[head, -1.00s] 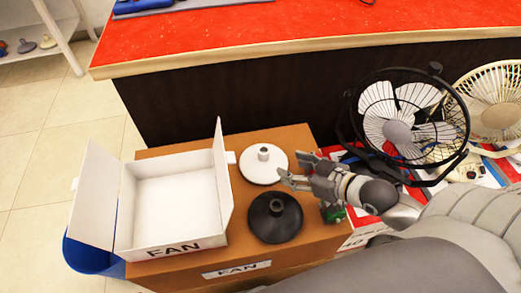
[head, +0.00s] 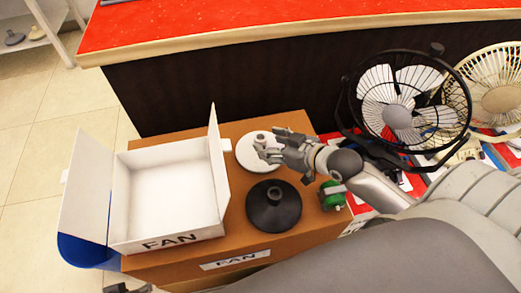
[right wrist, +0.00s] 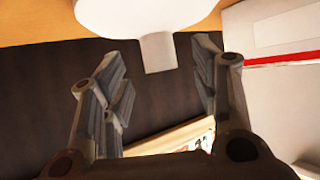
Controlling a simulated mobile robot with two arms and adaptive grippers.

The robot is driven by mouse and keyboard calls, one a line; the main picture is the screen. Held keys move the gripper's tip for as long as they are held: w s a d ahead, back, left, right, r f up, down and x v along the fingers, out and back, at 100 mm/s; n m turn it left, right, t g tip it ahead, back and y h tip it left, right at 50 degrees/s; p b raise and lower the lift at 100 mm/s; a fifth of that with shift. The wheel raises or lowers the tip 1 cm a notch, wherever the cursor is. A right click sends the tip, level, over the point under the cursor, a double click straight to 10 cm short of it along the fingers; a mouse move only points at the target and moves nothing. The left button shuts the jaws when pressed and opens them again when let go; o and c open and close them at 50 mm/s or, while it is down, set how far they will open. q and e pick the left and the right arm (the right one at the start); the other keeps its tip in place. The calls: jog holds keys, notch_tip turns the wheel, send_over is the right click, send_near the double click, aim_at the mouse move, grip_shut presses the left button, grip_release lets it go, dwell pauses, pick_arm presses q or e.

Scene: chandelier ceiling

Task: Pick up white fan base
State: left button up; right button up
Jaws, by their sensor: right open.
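The white fan base (head: 249,152) is a round disc with a short stem, on the brown cardboard box beside the open white box. My right gripper (head: 280,147) is over its right side and hides part of it. In the right wrist view the white base (right wrist: 135,14) is at the top, its stem pointing between the two fingers. My right gripper (right wrist: 155,85) is open, with visible gaps between both fingers and the stem. A small grey part at the bottom edge of the head view may be my left gripper (head: 128,288); its fingers are not clear.
A black fan base (head: 273,206) sits just in front of the white one. An open white box labelled FAN (head: 170,195) stands to the left on the brown box (head: 240,240). A black fan (head: 400,115) and cream fan (head: 503,98) are at right. A red-topped counter (head: 250,22) is behind.

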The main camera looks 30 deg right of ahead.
aim_at(264, 140)
pick_arm(q)
jog(key=shift+b+v, duration=0.4)
jog(key=shift+v, duration=0.85)
pick_arm(e)
jog(key=shift+r+x, duration=0.2)
jog(key=shift+x, duration=1.6)
pick_arm(q)
jog(key=shift+a, duration=0.1)
pick_arm(e)
grip_shut()
jog(key=shift+w+r, duration=0.1)
